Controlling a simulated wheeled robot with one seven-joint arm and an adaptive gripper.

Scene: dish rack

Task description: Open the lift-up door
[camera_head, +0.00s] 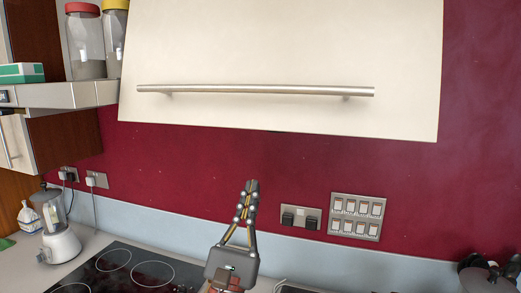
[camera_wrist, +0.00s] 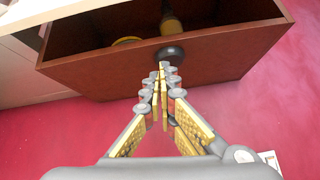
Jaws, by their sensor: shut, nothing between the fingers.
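The cream lift-up door (camera_head: 290,45) fills the upper middle of the head view. A long metal bar handle (camera_head: 255,89) runs across its lower part. The head view does not show clearly whether the door stands away from its cabinet. My gripper (camera_head: 252,184) is below the door's lower edge, in front of the red wall, pointing up. It is apart from the handle in the picture. In the wrist view my gripper (camera_wrist: 162,70) is shut and empty, its fingertips overlapping a brown wooden panel (camera_wrist: 215,65). The handle cannot be made out there.
A dark hollow with a bottle (camera_wrist: 171,24) shows above the brown panel. Jars (camera_head: 86,42) stand on a shelf at the left. Below are a blender (camera_head: 58,228), a black hob (camera_head: 125,272), a switch panel (camera_head: 356,216) and dark pots (camera_head: 486,275).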

